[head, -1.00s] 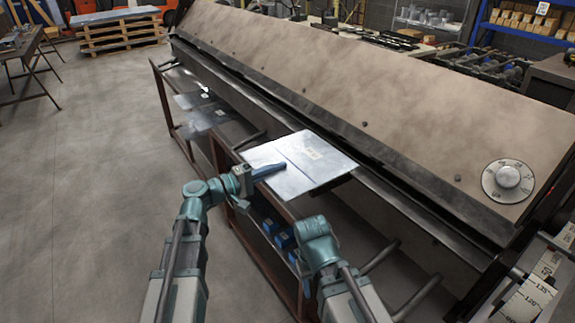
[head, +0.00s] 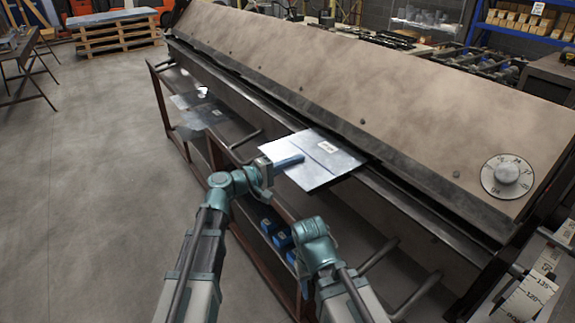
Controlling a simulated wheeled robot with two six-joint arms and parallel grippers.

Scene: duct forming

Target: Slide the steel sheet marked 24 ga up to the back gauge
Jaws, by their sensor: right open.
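The steel sheet (head: 318,170) lies flat at the front of the bending machine. It has a small white label whose text is too small to read, and a dark line crosses it. Its far edge reaches the machine's dark slot, where any back gauge is hidden. My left gripper (head: 287,163) is at the sheet's near left part, its blue fingers touching or just over it; I cannot tell whether they are closed on it. My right gripper (head: 313,229) is open, low in front of the machine and apart from the sheet, its fingers mostly hidden.
The large brown machine bed (head: 350,75) has a dial (head: 507,174) at its right end. More sheets (head: 205,115) lie on the rack at the left. An angle scale (head: 535,293) stands lower right.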

